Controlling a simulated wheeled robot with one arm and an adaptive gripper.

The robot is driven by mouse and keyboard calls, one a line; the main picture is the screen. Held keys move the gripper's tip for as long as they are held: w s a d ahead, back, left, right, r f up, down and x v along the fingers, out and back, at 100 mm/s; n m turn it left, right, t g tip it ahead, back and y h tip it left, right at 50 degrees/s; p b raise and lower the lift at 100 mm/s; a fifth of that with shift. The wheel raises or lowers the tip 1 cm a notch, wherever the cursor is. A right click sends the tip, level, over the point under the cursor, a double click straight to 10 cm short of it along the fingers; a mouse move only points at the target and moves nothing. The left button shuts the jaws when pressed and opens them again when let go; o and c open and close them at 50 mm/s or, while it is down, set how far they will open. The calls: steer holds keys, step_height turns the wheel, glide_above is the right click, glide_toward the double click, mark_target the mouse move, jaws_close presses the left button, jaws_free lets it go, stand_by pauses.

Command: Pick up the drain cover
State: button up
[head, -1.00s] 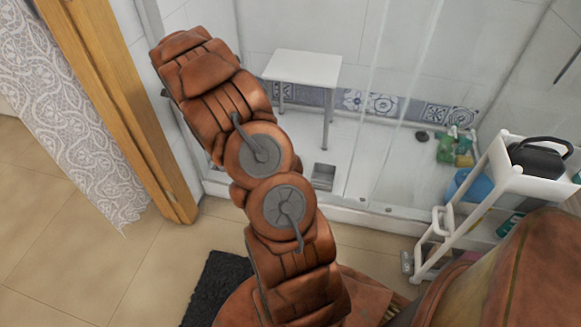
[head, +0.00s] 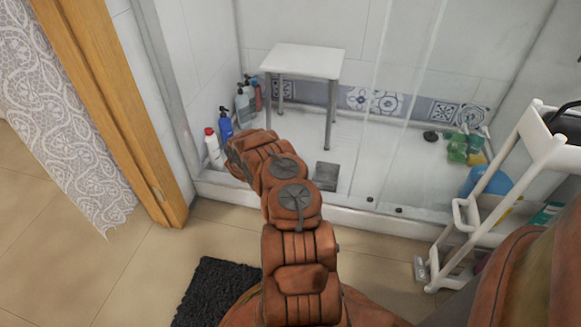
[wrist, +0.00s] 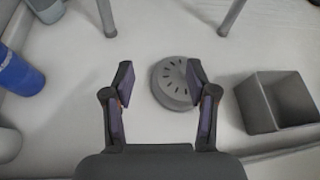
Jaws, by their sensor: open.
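The drain cover (wrist: 172,84) is a round grey disc with dark slots on its top, seen in the wrist view on the white shower floor. My gripper (wrist: 159,76) is open, with one finger on each side of the cover in the picture. The cover lies closer to the right finger, which overlaps its right edge. A strip of bare floor shows between the left finger and the cover. I cannot tell the height of the fingertips above the floor. In the head view my arm hides the gripper and this cover.
A grey open box (wrist: 275,100) stands right of the gripper. A white stool (head: 302,60) has legs just beyond. A blue bottle (wrist: 18,72) stands at left, among several bottles. The shower's raised front edge (head: 300,206) and glass panel are near. A white cart (head: 500,180) stands right.

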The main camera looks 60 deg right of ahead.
steer(key=s+f+m, duration=0.1)
steer(key=f, duration=0.1)
steer(key=s+f+m+g+b, duration=0.1)
steer(key=s+f, duration=0.1)
steer(key=s+d+f+m, duration=0.1)
steer(key=shift+s+d+f+g+h, duration=0.1)
steer(key=shift+s+f+g+h, duration=0.1)
steer(key=shift+f+g+h, duration=0.15)
steer(key=shift+b+x, duration=0.85)
steer(key=shift+x, duration=0.45)
steer(key=b+x, duration=0.3)
steer(key=x, duration=0.1)
steer(key=shift+w+d+f, duration=0.15)
steer(key=shift+d, duration=0.3)
jaws_close()
